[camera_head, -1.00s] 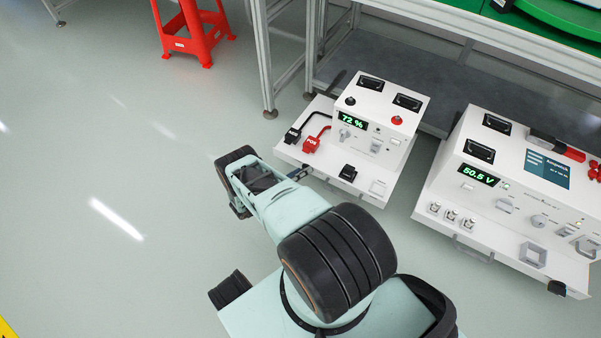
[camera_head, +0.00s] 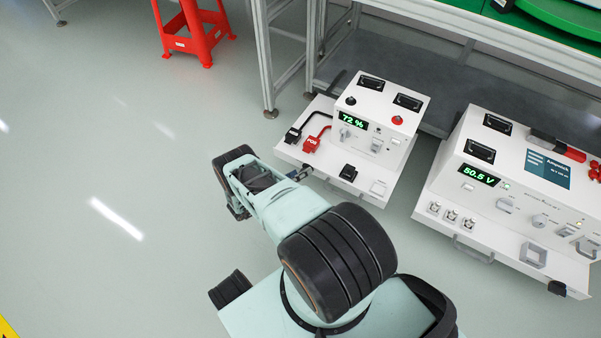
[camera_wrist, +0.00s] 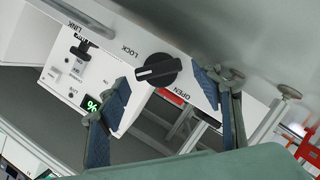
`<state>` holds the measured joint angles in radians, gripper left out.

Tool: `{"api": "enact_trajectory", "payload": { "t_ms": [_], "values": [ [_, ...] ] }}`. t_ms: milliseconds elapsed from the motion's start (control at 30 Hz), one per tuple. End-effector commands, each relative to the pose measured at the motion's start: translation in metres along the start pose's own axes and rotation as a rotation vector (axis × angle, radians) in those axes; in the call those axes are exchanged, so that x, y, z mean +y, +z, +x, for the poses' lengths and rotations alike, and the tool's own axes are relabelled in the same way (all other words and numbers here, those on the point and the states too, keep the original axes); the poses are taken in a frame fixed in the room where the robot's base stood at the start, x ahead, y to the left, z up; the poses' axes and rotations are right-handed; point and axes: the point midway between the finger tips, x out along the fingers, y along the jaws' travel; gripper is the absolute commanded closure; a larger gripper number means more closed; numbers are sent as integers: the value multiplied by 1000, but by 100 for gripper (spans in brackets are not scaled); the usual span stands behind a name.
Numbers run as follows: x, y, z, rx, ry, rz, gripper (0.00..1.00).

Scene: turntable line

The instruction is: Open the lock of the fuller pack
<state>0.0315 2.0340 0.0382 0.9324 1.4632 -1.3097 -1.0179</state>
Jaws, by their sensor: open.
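The left pack (camera_head: 369,144), a white box showing 72 %, stands on a pull-out shelf below the bench. The right pack (camera_head: 520,183) is a wider white box showing 50.5 V. In the wrist view, a round black lock knob (camera_wrist: 157,70) sits on a white panel between the words LOCK and OPEN. In the head view my gripper (camera_head: 302,172) is at the left pack's front left, partly hidden by my arm.
Black and red plugs (camera_head: 310,144) with cables lie on the left pack's shelf. A drawer handle (camera_head: 473,250) juts from the right pack's front. A grey bench frame (camera_head: 268,60) rises behind. A red stool (camera_head: 190,35) stands at the back left.

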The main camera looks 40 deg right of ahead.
Motion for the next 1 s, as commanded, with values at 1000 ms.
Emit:
{"api": "enact_trajectory", "payload": {
  "t_ms": [1000],
  "values": [
    [0,-1,-109,-1,-3,4,48]
  ]
}}
